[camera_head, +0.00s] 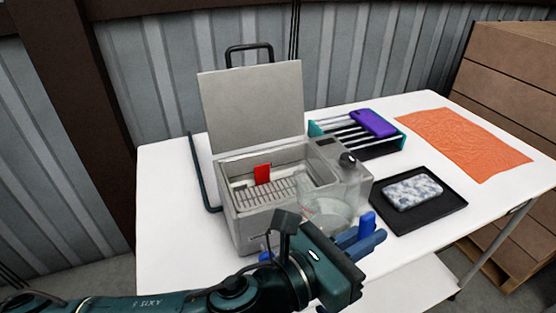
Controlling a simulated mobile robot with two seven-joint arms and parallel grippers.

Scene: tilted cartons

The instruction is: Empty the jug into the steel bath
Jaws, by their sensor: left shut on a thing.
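The jug (327,208) is clear and see-through, at the front right of the bath in the head view. It overlaps the bath's front right corner in the picture; its outline is faint, so I cannot tell how far it is tilted or what it holds. The steel bath (240,228) is a grey box with its lid (252,108) raised at the back. Inside are a wire rack and a small red piece (262,174). My left gripper (350,237) is shut on the jug, its wrist hiding part of the jug's near side. My right gripper is out of view.
A control unit (352,180) with a black knob adjoins the bath's right side. A black tray (441,207) with a patterned pouch (412,191) lies right. Behind are a rack (347,134) with a purple item (373,123) and an orange cloth (462,145). Free table lies left.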

